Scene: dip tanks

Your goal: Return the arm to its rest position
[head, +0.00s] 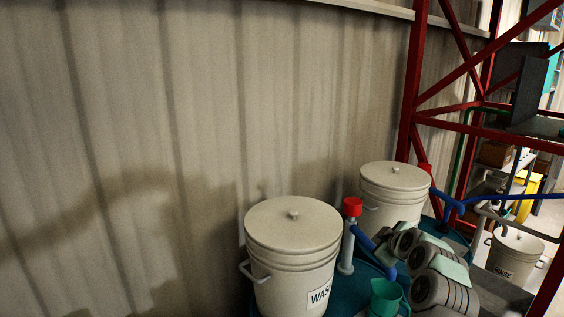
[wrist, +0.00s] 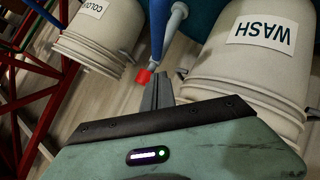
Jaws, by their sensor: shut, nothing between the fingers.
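My gripper (wrist: 158,78) shows in the wrist view with its grey fingers together and nothing between them. The fingers point toward the gap between a white bucket labelled WASH (wrist: 265,75) and a second bucket with a partly cut-off label (wrist: 98,35). Both look upside down in that view. In the head view my arm's grey and pale green links (head: 440,285) are at the lower right, beside the lidded WASH bucket (head: 290,235). I cannot make out the fingertips there.
A red-capped tap post (head: 346,240) with a blue pipe stands between the WASH bucket and another lidded bucket (head: 394,185). A teal jug (head: 385,297) is close to my arm. A RINSE bucket (head: 515,255) and red frame (head: 410,90) are at right. The corrugated wall (head: 130,130) is behind.

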